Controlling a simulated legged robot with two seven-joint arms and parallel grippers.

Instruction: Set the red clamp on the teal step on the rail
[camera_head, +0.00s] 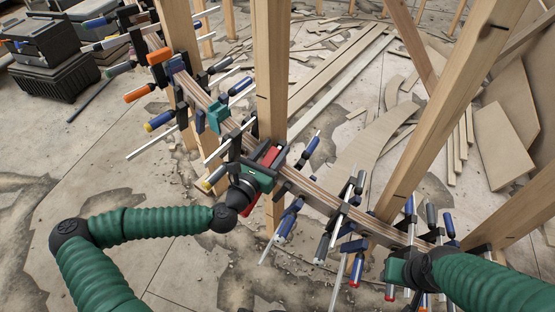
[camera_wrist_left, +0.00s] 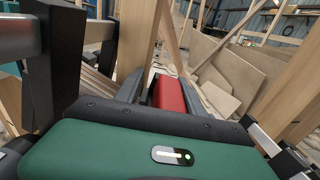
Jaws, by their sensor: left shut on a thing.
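My left gripper (camera_head: 265,165) is at the curved wooden rail (camera_head: 310,190), close beside an upright post. It is shut on the red clamp (camera_head: 272,156), which shows between the fingers. In the left wrist view the red clamp (camera_wrist_left: 168,95) lies between the dark fingers (camera_wrist_left: 140,88); its lower part is hidden. The teal step (camera_head: 219,117) sits on the rail to the upper left of my left gripper, apart from it. My right gripper (camera_head: 398,268) is at the lower right by the rail; its fingers are not clear.
Several blue, orange and black clamps (camera_head: 160,120) stick out along the rail on both sides. Wooden posts (camera_head: 270,70) rise beside it. Loose boards (camera_head: 400,130) lie on the floor behind. Black cases (camera_head: 48,75) stand at the upper left.

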